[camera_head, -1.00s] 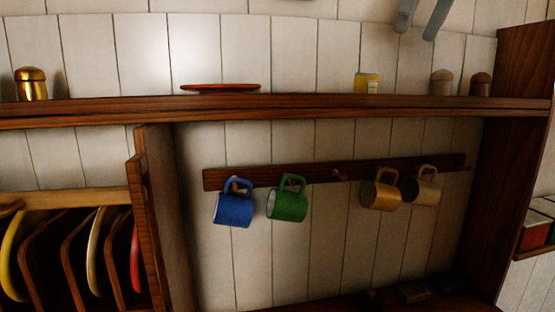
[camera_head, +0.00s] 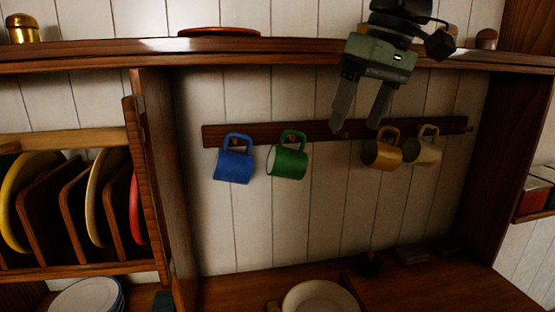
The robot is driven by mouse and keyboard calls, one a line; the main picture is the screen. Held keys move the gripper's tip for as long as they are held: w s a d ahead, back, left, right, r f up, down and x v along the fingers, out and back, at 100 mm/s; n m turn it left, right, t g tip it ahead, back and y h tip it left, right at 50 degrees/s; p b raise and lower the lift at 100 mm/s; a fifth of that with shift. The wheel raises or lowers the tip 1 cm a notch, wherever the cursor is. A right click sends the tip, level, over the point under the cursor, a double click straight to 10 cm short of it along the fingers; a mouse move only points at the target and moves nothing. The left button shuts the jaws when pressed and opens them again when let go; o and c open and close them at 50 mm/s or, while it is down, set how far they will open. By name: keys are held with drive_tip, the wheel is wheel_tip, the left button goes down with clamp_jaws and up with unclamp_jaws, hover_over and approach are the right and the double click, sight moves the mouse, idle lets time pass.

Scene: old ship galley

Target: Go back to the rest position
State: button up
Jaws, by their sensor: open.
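My gripper (camera_head: 357,128) hangs from the top of the view with its two fingers pointing down. The fingers are apart, with nothing between them. They are in front of the dark wooden peg rail (camera_head: 262,133), around an empty hook. A blue mug (camera_head: 233,166) and a green mug (camera_head: 287,162) hang to its left. An ochre mug (camera_head: 383,154) and a cream mug (camera_head: 422,150) hang to its right. I cannot tell how far the fingers are from the rail.
A wooden shelf (camera_head: 120,50) crosses above the rail. A plate rack (camera_head: 65,138) with coloured plates stands left. Below is a wooden counter (camera_head: 240,288) with a pale plate (camera_head: 320,298). Stacked plates (camera_head: 87,297) lie at lower left. A wooden side panel (camera_head: 500,160) bounds the right.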

drive_tip(key=s+a+f+g+b, duration=0.1)
drive_tip(key=s+f+b, duration=0.1)
drive_tip(key=s+f, duration=0.5)
drive_tip(key=s+a+f+b, duration=0.1)
drive_tip(key=s+a+f, duration=0.15)
drive_tip(key=f, duration=0.85)
drive_tip(key=s+d+f+n+h+b, duration=0.1)
drive_tip(key=s+d+f, duration=0.4)
drive_tip(key=s+f, duration=0.8)
wheel_tip(320, 180, down, 2)
drive_tip(key=shift+s+f+g+h+b, duration=0.1)
drive_tip(key=shift+s+g+h+b, duration=0.2)
drive_tip(key=shift+h+b, duration=0.6)
